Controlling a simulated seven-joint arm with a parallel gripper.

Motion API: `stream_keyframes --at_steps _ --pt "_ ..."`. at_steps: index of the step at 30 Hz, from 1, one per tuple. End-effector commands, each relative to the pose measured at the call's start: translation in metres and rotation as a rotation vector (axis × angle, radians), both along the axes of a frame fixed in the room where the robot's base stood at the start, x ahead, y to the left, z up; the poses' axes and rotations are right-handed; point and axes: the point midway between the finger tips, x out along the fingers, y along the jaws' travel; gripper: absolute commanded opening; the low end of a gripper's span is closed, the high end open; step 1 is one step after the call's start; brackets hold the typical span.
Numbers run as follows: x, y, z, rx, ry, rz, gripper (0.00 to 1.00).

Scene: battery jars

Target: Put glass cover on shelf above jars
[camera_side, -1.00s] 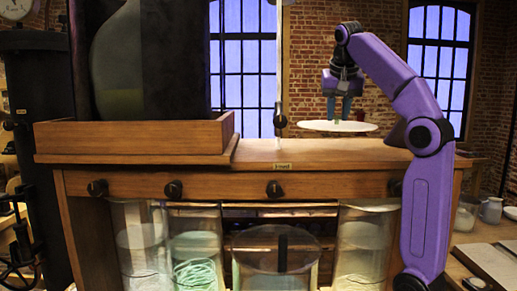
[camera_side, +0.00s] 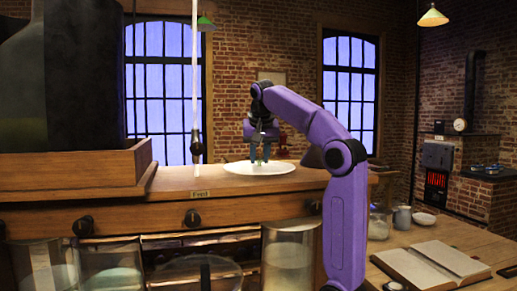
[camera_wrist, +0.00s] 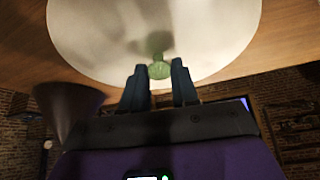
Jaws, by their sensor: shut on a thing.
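The glass cover (camera_side: 240,168) is a pale round disc with a small green knob (camera_wrist: 159,70) at its middle. In the side view it lies level at the right part of the wooden shelf (camera_side: 180,182), above the jars (camera_side: 290,262). I cannot tell whether its underside touches the wood. My gripper (camera_side: 259,157) is above the cover, pointing down, shut on the knob. In the wrist view the cover (camera_wrist: 90,38) fills the top, with my two dark fingers on either side of the knob.
A wooden tray (camera_side: 70,166) with a large dark vessel stands on the shelf's left. A thin upright rod (camera_side: 195,80) rises between tray and cover. Several jars stand below the shelf. An open book (camera_side: 430,262) and a small jug (camera_side: 402,217) are on the table at right.

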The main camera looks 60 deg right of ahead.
Motion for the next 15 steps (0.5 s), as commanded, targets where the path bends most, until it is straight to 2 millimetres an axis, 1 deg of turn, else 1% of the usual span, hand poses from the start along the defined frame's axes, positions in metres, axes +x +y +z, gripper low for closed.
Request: stream_keyframes --at_steps 15 --pt "-0.0003 0.0001 -0.0051 -0.001 -0.002 0.0 0.0"
